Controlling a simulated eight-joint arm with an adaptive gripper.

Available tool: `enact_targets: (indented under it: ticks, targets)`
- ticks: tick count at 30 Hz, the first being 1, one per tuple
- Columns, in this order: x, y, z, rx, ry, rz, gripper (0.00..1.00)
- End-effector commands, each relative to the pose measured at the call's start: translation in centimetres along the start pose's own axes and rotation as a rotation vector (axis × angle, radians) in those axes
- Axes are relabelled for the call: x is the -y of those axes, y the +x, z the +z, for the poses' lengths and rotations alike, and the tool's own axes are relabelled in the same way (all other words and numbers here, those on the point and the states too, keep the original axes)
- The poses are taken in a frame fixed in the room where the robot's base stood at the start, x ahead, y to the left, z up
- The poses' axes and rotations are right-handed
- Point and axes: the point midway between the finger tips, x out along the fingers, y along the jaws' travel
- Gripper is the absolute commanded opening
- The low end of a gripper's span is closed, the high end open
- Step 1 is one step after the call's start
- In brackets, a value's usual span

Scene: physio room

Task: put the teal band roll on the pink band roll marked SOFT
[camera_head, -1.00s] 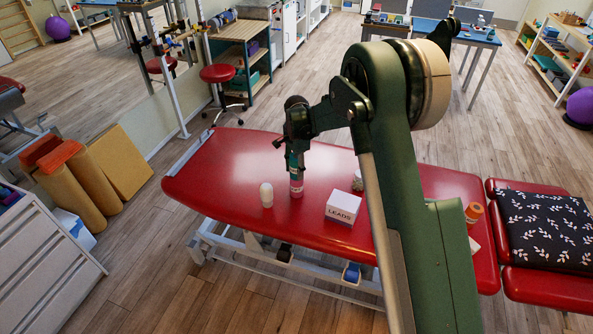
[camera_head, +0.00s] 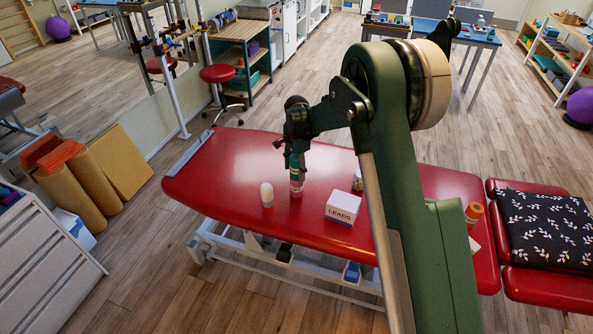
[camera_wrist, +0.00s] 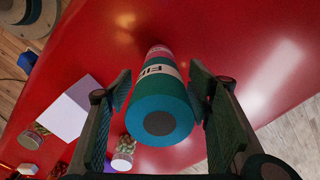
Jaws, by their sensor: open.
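The teal band roll (camera_wrist: 160,112) stands on end between my fingers, its grey core facing the wrist camera and a white label with dark letters on its side. The pink band roll (camera_wrist: 159,52) shows just beyond it, in line with it. In the head view, the teal roll (camera_head: 297,166) is upright over the pink roll (camera_head: 296,191) on the red couch, and the two appear to touch. My gripper (camera_wrist: 161,84) is open, with one finger on each side of the teal roll. The word SOFT cannot be read.
The red couch (camera_head: 232,165) bears a pale bottle (camera_head: 266,194) left of the rolls and a white LEADS box (camera_head: 342,208) to their right. A jar (camera_head: 358,182) stands behind the box. An orange-capped container (camera_head: 474,212) is farther right. The couch's left part is clear.

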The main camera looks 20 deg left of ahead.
Motion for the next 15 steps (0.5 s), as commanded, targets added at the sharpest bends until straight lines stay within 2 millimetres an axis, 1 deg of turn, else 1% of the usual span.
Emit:
enact_targets:
  ticks: [5, 8, 15]
  targets:
    - [0.0, -1.2, 0.0, 0.0, 0.0, 0.0, 0.51]
    - [0.0, -2.4, 0.0, 0.0, 0.0, 0.0, 0.51]
    - [0.0, -6.2, 0.0, 0.0, 0.0, 0.0, 0.51]
